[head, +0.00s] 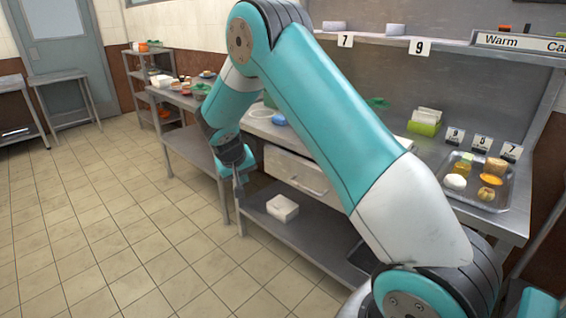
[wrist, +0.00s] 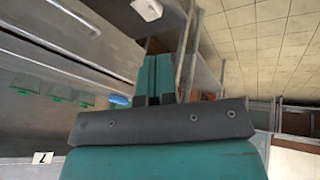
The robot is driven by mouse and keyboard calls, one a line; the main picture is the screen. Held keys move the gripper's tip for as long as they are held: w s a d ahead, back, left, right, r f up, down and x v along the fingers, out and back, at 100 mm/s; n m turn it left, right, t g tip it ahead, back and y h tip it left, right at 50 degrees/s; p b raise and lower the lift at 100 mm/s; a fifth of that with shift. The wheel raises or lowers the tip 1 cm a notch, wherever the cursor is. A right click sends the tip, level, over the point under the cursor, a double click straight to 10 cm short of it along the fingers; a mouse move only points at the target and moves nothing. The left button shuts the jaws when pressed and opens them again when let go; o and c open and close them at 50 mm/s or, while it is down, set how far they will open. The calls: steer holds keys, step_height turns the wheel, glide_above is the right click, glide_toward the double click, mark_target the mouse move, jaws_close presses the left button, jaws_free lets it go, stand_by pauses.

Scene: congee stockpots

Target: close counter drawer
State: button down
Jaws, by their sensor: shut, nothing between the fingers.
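The counter drawer (head: 296,172) is a pale grey front with a bar handle (head: 312,182), set under the countertop in the middle of the head view. My arm crosses in front of its right part, and I cannot tell how far it stands out. My gripper (head: 239,198) points down in front of the counter, to the left of the drawer front and apart from its handle. In the wrist view its teal fingers (wrist: 158,72) are together with nothing between them. The drawer is not clearly seen in the wrist view.
A white box (head: 282,208) sits on the lower shelf (head: 315,230) below the drawer. On the counter stand a tray of food (head: 508,188), a green holder (head: 425,124) and a blue item (head: 279,119). The tiled floor (head: 110,220) at left is clear.

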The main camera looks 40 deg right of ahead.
steer(key=w+d+f+m+h+p, duration=0.1)
steer(key=d+f+p, duration=0.1)
steer(key=d+f, duration=0.3)
steer(key=d+f+h+p, duration=0.1)
steer(key=d+f, duration=0.4)
steer(key=d, duration=0.7)
steer(key=shift+w+d+f+m+g+h+p, duration=0.2)
steer(key=shift+w+d+m+g+h+p, duration=0.15)
steer(key=shift+p, duration=0.2)
steer(key=shift+w, duration=0.1)
